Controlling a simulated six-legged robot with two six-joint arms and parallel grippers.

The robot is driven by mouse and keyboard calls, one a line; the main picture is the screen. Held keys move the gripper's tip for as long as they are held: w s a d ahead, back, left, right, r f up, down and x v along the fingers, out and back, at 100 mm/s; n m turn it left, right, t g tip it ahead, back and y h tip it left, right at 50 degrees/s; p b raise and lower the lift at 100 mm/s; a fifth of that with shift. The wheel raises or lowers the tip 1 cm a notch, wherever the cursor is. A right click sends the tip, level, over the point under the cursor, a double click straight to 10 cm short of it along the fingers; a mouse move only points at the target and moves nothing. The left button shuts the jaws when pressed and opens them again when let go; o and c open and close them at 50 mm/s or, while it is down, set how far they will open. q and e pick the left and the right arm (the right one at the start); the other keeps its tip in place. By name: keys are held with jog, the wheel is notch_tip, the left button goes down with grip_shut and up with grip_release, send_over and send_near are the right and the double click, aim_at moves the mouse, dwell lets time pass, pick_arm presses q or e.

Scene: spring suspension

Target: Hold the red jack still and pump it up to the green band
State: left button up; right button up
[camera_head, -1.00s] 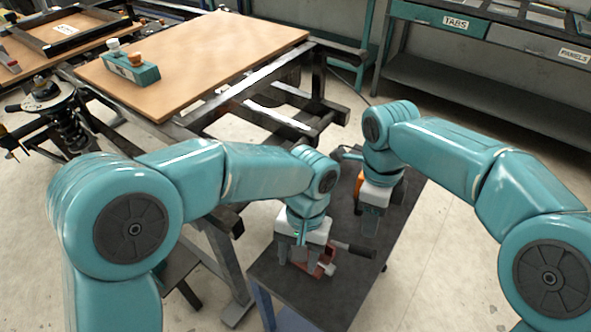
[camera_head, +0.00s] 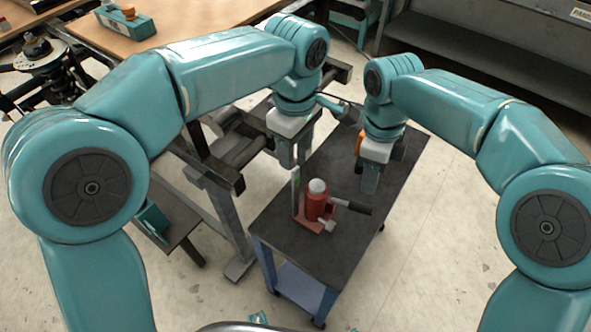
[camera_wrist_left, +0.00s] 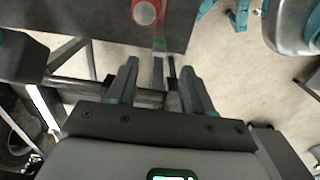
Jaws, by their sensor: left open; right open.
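The red jack (camera_head: 315,205) stands upright on the dark cart top, with a pale round cap and a black handle (camera_head: 350,207) reaching right. A slim upright strip (camera_head: 295,190) with a green band stands at its left side. The jack also shows at the top of the left wrist view (camera_wrist_left: 145,12), with the green band (camera_wrist_left: 159,43) below it. My left gripper (camera_head: 292,168) is open and empty, behind and above the jack, apart from it. My right gripper (camera_head: 370,190) is open, pointing down over the cart behind the handle's end; contact is not visible.
The cart top (camera_head: 275,235) is bare in front of the jack. An orange object (camera_head: 359,142) is partly hidden by my right gripper. A dark metal frame with a wooden board (camera_head: 190,25) stands left of the cart. Open floor (camera_head: 450,230) lies to the right.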

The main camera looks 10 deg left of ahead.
pick_arm(q)
send_near(316, 195)
jog(key=a+f, duration=0.5)
jog(key=shift+w+d+f, duration=0.15)
jog(key=shift+w+f, duration=0.05)
jog(key=shift+c, duration=0.3)
grip_shut()
jog(key=shift+r, duration=0.1)
dwell(1.7)
pick_arm(e)
grip_shut()
jog(key=s+d+f+n+t+y, duration=0.1)
jog(key=s+d+f+t+y, duration=0.1)
jog(key=d+y, duration=0.3)
jog(key=shift+d+f+y, duration=0.2)
jog(key=shift+d+y, duration=0.15)
jog(key=shift+y, duration=0.15)
